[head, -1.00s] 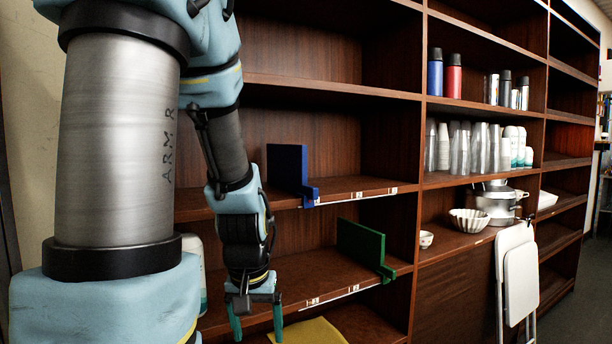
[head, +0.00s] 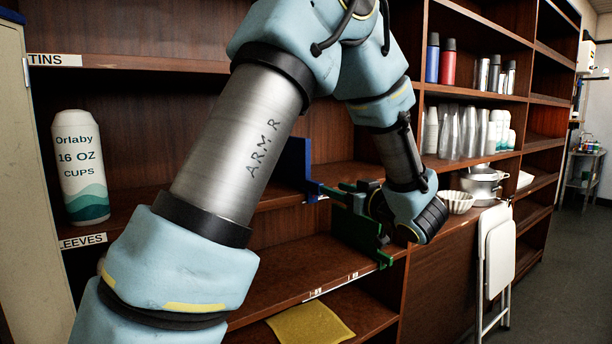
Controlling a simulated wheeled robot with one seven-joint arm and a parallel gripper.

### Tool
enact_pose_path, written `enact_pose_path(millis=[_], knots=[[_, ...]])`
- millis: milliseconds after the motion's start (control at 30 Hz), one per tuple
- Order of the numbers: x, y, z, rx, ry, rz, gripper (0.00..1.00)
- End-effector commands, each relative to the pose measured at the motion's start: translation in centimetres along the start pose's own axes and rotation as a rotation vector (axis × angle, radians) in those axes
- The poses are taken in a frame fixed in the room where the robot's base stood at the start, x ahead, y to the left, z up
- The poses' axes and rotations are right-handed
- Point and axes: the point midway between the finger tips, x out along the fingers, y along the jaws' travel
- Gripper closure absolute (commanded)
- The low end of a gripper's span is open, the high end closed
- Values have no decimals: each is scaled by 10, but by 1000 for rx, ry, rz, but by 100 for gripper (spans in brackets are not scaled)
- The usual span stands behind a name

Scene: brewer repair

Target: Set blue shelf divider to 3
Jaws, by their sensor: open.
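The blue shelf divider (head: 295,160) stands upright on the middle shelf, with its blue front tab at the shelf's front edge. My gripper (head: 338,190) is open and points left at that tab, at about shelf height. The number labels on that shelf edge are mostly hidden behind my gripper and arm, so I cannot read the divider's position.
A green divider (head: 358,230) stands on the shelf below, partly behind my gripper. A yellow cloth (head: 310,323) lies on the lowest shelf.

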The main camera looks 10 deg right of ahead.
Motion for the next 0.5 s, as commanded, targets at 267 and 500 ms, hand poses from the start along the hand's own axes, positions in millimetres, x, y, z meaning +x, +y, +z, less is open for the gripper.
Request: enact_pose_path(millis=[267,500], knots=[[4,-6,-5,22,27,-56,48],[48,-9,-7,23,26,-56,48]])
